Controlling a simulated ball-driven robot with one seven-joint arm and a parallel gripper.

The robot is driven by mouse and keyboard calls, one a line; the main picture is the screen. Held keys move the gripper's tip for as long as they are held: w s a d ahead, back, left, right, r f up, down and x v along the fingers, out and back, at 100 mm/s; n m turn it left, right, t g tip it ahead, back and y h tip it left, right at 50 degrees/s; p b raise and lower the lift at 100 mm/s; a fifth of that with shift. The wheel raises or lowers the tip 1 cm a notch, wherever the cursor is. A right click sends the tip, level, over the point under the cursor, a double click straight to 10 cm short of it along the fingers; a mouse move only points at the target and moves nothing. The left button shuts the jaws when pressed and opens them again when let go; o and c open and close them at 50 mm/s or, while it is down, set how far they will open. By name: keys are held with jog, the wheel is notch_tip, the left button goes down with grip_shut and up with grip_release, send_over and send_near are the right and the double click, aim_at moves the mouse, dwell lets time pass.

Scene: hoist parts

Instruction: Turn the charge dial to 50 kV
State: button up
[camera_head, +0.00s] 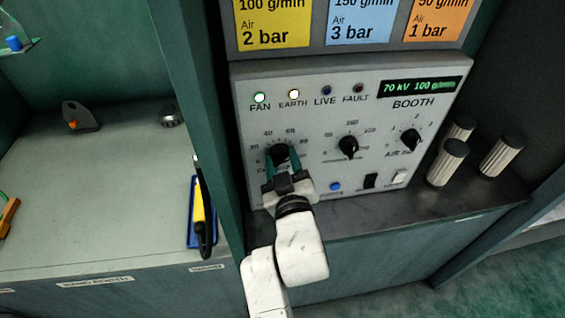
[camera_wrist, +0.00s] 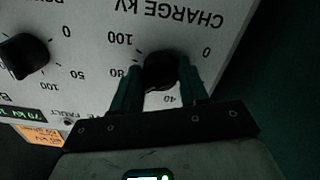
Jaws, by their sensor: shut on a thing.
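The charge dial (camera_head: 279,153) is a black knob at the left of the grey booth panel (camera_head: 322,188), with a scale around it. My gripper (camera_head: 280,160) is shut on this dial, its green fingers on either side of the knob. In the wrist view the dial (camera_wrist: 160,71) sits between the fingers (camera_wrist: 160,85), under an upside-down "CHARGE KV" label. The dial's pointer is hidden or too dark to read. The green display (camera_head: 418,87) reads "70 kV 100 g/min".
To the right are the powder dial (camera_head: 348,147) and the air dial (camera_head: 410,139). The FAN and EARTH lamps are lit; LIVE and FAULT look dark. Ribbed cylinders (camera_head: 447,162) stand right of the panel. A blue tray (camera_head: 191,224) lies left.

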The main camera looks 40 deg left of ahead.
jog(key=n, duration=0.5)
jog(key=shift+n, duration=0.4)
jog(key=shift+n+p, duration=0.6)
jog(key=shift+n, duration=1.6)
jog(key=o, duration=1.1)
jog(key=shift+c, duration=0.2)
jog(key=shift+d, duration=0.1)
jog(key=p+v, duration=0.3)
jog(key=v, duration=0.7)
jog(key=shift+s+d+p, duration=0.2)
jog(key=shift+d+p, duration=0.05)
jog(key=shift+p, duration=0.05)
